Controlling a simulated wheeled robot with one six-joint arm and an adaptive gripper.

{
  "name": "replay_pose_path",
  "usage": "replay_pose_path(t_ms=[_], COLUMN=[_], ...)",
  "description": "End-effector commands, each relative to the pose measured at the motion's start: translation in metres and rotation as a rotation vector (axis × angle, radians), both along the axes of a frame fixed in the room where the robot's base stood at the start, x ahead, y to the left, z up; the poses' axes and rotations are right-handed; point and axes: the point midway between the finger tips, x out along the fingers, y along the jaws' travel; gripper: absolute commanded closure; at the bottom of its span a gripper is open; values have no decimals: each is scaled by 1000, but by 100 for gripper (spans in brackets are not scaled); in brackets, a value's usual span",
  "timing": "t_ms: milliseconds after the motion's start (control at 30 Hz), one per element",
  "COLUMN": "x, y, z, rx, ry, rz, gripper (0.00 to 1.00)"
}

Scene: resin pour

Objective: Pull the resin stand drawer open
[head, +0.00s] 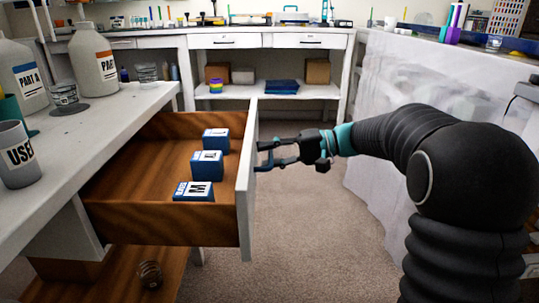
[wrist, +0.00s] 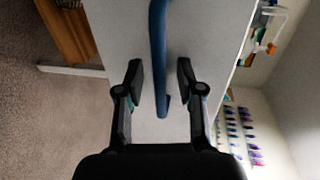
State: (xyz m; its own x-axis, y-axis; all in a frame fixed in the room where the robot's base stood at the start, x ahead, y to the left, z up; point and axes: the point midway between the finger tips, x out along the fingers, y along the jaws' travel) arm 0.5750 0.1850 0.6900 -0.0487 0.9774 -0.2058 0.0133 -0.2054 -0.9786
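The resin stand drawer (head: 165,232) stands well open in the head view, its wooden inside showing. Its white front panel (head: 246,185) faces my arm. My gripper (head: 262,157) is just outside that panel. In the wrist view the white panel (wrist: 205,30) fills the middle, with a blue bar handle (wrist: 158,50) on it. My gripper (wrist: 160,75) is open, one finger on each side of the handle, with visible gaps between. Whether the handle lies at fingertip depth, I cannot tell. The head view does not clearly show the handle.
Several blue boxes (head: 207,165) lie in the drawer. The white stand top (head: 95,135) holds bottles (head: 93,60) and cups (head: 15,155). A glass (head: 150,274) sits on the lower shelf. Carpet (head: 300,240) is clear right of the drawer; a draped bench (head: 385,120) stands beyond.

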Motion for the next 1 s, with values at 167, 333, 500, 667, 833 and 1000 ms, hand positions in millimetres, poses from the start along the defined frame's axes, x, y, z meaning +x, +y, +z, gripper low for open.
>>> replay_pose_path(t_ms=[167, 333, 500, 667, 833, 1000], x=[0, 1, 2, 4, 5, 6], y=[0, -9, -37, -69, -97, -113], z=[0, 2, 7, 14, 20, 23], rx=[0, -1, -1, -1, 0, -1], ry=[0, 0, -1, -1, 1, 1], rz=[1, -1, -3, -3, -2, 0], gripper=[63, 63, 63, 63, 63, 63])
